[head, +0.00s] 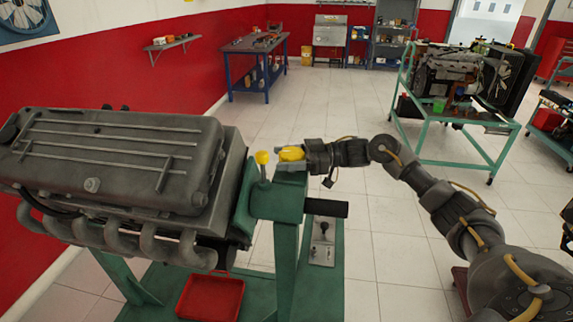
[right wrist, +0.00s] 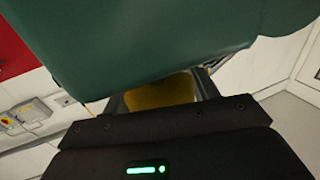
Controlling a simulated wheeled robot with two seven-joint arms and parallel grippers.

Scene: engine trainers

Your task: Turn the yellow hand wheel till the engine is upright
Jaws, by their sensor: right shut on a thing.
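The grey engine (head: 115,165) hangs on the green stand (head: 277,203) at the left of the head view. Its ribbed cover faces mostly up and its pipes are along the near lower side; I cannot tell its exact lean. The yellow hand wheel (head: 290,153) is at the top of the stand's head, partly hidden by my right gripper (head: 302,157). That gripper reaches in from the right and is shut on it. In the right wrist view, yellow (right wrist: 160,92) shows between the fingers, below a large green part of the stand. My left gripper is out of view.
A yellow knob (head: 263,158) on a stalk stands just left of the wheel. A black bar (head: 326,208) sticks out right of the stand head. A red tray (head: 210,298) sits on the stand's base. Another engine on a green cart (head: 455,117) stands back right. Tiled floor between is clear.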

